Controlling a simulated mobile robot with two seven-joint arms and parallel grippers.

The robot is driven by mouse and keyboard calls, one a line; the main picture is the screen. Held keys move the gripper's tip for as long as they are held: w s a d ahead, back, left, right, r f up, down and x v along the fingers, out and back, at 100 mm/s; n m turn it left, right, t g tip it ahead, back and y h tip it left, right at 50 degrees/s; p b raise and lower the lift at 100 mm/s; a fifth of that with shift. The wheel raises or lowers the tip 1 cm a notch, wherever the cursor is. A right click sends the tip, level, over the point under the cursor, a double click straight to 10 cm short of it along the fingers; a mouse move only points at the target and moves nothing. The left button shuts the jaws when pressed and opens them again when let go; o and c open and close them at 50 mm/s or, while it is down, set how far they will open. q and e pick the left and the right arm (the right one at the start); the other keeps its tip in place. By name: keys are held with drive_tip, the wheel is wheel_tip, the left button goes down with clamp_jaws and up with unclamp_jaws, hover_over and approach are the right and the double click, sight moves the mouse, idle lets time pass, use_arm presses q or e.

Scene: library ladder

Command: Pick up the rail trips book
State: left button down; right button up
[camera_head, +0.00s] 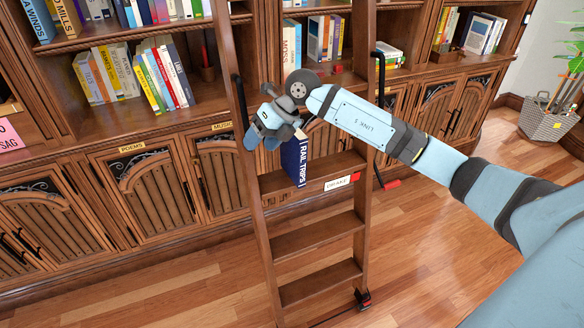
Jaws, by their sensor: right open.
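The rail trips book (296,162) is dark blue with white lettering on its spine. It stands upright on a step of the wooden ladder (318,241), near the step's left side. My right gripper (262,140) is at the upper left of the book, with its arm reaching in from the right. The gripper is open, with nothing seen between its fingers. It overlaps the book's top edge in the picture; whether they touch I cannot tell. My left gripper is not in view.
A bookcase (187,120) with shelves of books and lower cabinet doors stands behind the ladder. Black handrails flank the ladder. A woven basket (548,122) stands at the far right. The wooden floor (160,290) in front is clear.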

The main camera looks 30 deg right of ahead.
drive_tip(key=w+d+r+m+t+h+b, duration=0.1)
drive_tip(key=d+r+h, duration=0.2)
drive_tip(key=d, duration=0.4)
drive_tip(key=w+d+r+m+h+b, duration=0.1)
drive_tip(key=w+d+r+h, duration=0.1)
drive_tip(key=d+h, duration=0.3)
drive_tip(key=y, duration=0.1)
hover_over(293, 153)
drive_tip(key=d, duration=0.2)
drive_tip(key=f, duration=0.6)
drive_tip(key=shift+w+a, duration=0.1)
drive_tip(key=shift+a, duration=0.15)
drive_tip(key=x, duration=0.5)
drive_tip(key=shift+w+f, duration=0.2)
drive_tip(key=shift+f, duration=0.05)
drive_tip(key=shift+w+f, duration=0.15)
drive_tip(key=shift+f, duration=0.25)
drive_tip(key=shift+f, duration=0.2)
clamp_jaws()
